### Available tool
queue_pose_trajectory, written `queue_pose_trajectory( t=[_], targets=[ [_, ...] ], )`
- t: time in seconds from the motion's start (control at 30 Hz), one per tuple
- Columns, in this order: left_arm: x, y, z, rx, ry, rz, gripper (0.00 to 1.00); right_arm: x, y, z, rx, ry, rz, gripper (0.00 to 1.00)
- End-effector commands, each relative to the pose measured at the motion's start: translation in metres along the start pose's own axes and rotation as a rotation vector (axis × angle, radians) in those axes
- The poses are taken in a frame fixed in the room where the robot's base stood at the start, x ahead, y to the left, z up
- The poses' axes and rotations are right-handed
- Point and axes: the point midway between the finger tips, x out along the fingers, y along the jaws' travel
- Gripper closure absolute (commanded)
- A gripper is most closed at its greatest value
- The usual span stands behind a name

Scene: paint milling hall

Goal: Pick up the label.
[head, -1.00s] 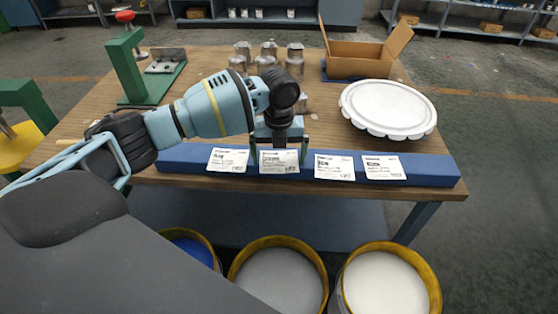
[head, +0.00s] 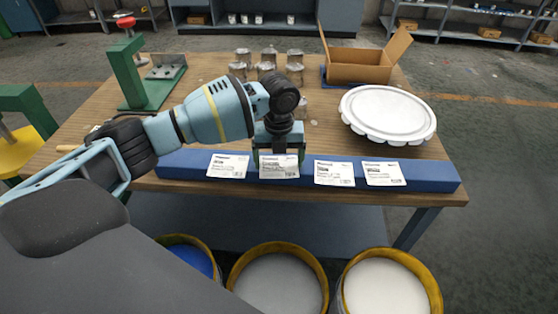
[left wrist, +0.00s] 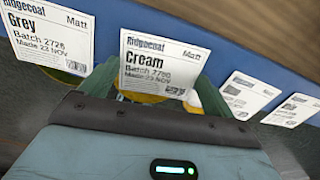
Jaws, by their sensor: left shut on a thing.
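The Cream label (head: 279,167) is a white printed card at the front of the blue rail, second from the left. In the left wrist view the label (left wrist: 160,66) reads "Ridgecoat Cream, Matt". My left gripper (head: 281,157) is shut on this label, with a green finger at each side of it in the wrist view. The label still lies against the rail as far as I can see. The Grey label (left wrist: 52,38) is to its left. Two more labels (head: 334,171) (head: 383,172) are to its right. My right gripper is not in view.
The blue rail (head: 435,172) runs along the wooden table's front edge. Open paint buckets (head: 240,305) stand below. A white lid (head: 388,108), an open cardboard box (head: 357,65), several metal cans (head: 295,62) and a green press (head: 131,75) stand on the table.

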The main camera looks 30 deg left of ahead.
Motion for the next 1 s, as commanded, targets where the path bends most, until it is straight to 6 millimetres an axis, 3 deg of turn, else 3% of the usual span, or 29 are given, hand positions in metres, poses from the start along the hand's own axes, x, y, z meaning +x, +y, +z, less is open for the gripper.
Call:
queue_pose_trajectory(
  t=[0.23,0.53,1.0],
  targets=[
    [-0.036,0.001,0.000,0.000,-0.003,-0.002,0.32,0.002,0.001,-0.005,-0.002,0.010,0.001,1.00],
    [-0.039,0.033,-0.048,0.002,-0.002,0.000,0.32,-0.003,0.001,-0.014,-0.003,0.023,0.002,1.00],
    [-0.046,0.078,-0.117,0.000,-0.002,0.000,0.32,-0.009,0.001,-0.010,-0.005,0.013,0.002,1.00]
  ],
)
